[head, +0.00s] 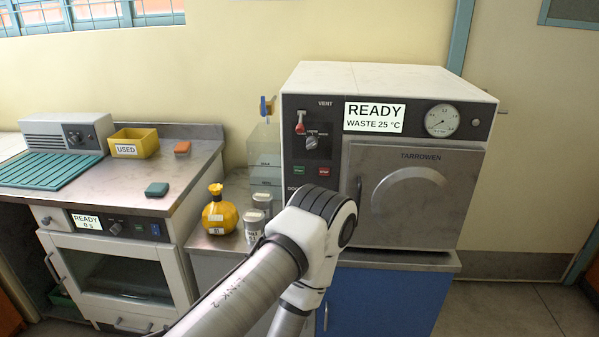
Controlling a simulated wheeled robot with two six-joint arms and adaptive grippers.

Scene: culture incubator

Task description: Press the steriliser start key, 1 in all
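The steriliser (425,190) appears to be the grey box with a closed metal door, marked TARROWEN, on the right-hand cabinet. Its display (375,117) reads READY, WASTE 25 °C. On its dark left panel are a green key (298,170) and a red key (324,171) below a selector knob (312,142). A red-handled VENT lever (300,123) is above. The key labels are too small to read, and my arm hides the panel's lower part. My arm crosses the lower middle, its elbow in front of the steriliser's lower left. Neither gripper is in view.
At left, a glass-fronted unit (125,280) under the counter shows READY 0 s. A yellow USED bin (135,143) and a grey device (68,130) stand on that counter. A yellow flask (220,213) and small lidded containers (255,223) stand left of the steriliser.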

